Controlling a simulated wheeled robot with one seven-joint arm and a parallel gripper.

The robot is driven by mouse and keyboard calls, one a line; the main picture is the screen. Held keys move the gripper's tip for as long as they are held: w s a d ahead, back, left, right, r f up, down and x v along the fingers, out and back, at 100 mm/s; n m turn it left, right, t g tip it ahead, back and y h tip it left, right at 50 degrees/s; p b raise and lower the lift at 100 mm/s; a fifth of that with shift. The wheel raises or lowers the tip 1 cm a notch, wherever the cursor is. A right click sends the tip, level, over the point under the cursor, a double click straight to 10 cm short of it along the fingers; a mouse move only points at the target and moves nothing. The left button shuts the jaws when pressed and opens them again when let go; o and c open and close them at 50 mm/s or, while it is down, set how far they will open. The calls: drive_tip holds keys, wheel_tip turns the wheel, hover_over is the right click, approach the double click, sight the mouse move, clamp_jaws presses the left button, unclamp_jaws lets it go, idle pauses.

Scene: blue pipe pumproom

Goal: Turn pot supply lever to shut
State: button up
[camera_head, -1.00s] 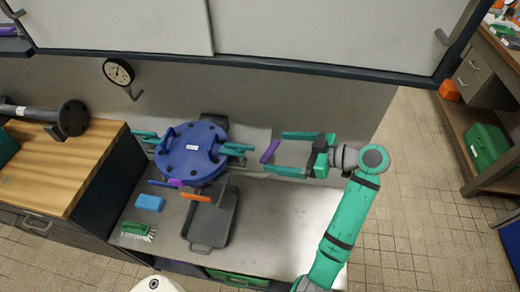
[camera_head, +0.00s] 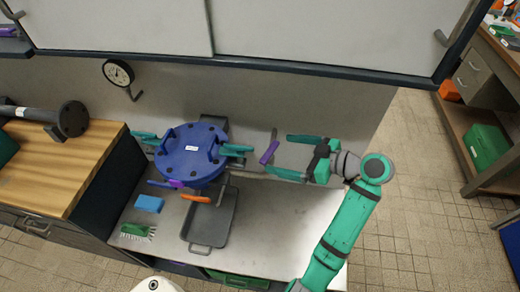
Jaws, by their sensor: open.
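A blue round pot (camera_head: 190,150) with a bolted lid and teal side handles stands on the grey counter. A purple lever (camera_head: 269,152) on a thin grey stem sits to its right, slanted from lower left to upper right. An orange lever (camera_head: 195,198) and a purple fitting (camera_head: 174,184) are at the pot's front. No readable label tells which is the pot supply lever. My gripper (camera_head: 279,155) is open and empty, pointing left. Its fingertips are at the right of the slanted purple lever; whether they touch it I cannot tell.
A grey tray (camera_head: 207,245) lies in front of the pot. A blue sponge (camera_head: 149,203) and green brush (camera_head: 137,231) are at left. A wall gauge (camera_head: 118,72) hangs behind, under a cabinet (camera_head: 240,62). The counter (camera_head: 275,220) is clear at right.

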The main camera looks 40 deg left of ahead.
sight(267, 151)
drive_tip(key=x, duration=0.9)
drive_tip(key=shift+a+f, duration=0.15)
drive_tip(key=shift+a, duration=0.2)
drive_tip(key=shift+s, duration=0.1)
drive_tip(key=shift+c, duration=0.4)
drive_tip(key=c, duration=1)
drive_tip(key=shift+o, duration=0.2)
drive_tip(key=shift+s, duration=0.1)
